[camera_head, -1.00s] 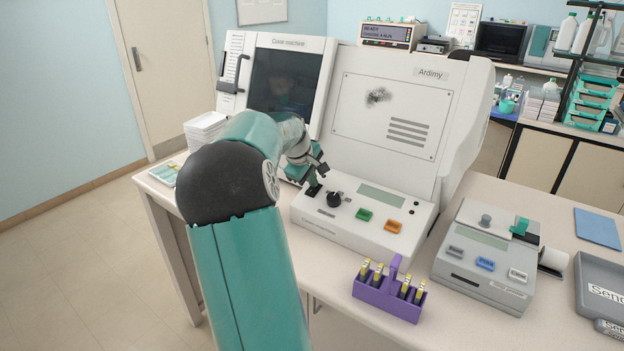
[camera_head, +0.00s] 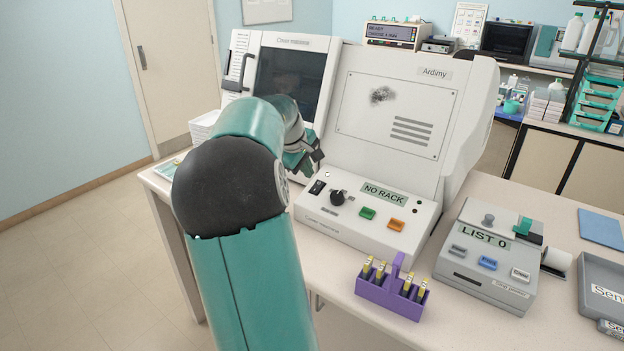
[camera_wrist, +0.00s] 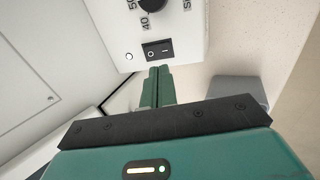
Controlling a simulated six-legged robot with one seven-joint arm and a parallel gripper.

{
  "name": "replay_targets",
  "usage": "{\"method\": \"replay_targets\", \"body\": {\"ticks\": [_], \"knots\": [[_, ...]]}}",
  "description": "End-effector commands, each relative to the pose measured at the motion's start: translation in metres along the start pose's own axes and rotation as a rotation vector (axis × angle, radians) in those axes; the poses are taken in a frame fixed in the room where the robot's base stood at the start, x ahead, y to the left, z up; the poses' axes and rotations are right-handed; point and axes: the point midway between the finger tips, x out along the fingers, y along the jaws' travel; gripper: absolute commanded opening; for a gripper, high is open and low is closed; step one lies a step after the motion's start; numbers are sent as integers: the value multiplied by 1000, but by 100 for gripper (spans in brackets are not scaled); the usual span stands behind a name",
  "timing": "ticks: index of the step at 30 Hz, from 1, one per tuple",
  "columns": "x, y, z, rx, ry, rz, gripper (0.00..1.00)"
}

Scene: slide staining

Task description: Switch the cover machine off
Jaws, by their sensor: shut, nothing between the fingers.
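The cover machine (camera_head: 420,110) is a large white unit on the bench. Its front control panel has a black rocker switch (camera_head: 317,187), a black dial (camera_head: 338,198), a green button (camera_head: 367,213) and an orange button (camera_head: 396,225). Its display (camera_head: 384,195) reads "NO RACK". My gripper (camera_head: 314,160) is just behind and above the rocker switch, apart from it in the head view. In the wrist view, my shut, empty fingers (camera_wrist: 158,72) point at the rocker switch (camera_wrist: 158,50), marked O and I, with a small gap visible. A small white light (camera_wrist: 128,56) sits beside it.
A grey device (camera_head: 490,265) showing "LIST 0" stands to the right. A dark window (camera_head: 290,75) of the white unit is behind my arm.

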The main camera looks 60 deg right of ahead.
Motion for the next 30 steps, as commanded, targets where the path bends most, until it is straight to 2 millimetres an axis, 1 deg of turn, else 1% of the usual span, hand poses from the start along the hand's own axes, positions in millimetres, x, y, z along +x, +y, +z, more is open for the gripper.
{"method": "replay_targets", "body": {"ticks": [1,6,9,12,17,26,30], "knots": [[-13,0,-1,0,5,2,0],[-50,1,-1,0,4,2,0],[-66,0,-1,-1,3,1,0],[-77,0,-1,-1,2,1,0],[-83,0,-1,-1,0,0,0],[-83,0,0,0,0,0,0],[-82,4,1,2,-2,-1,0]]}}
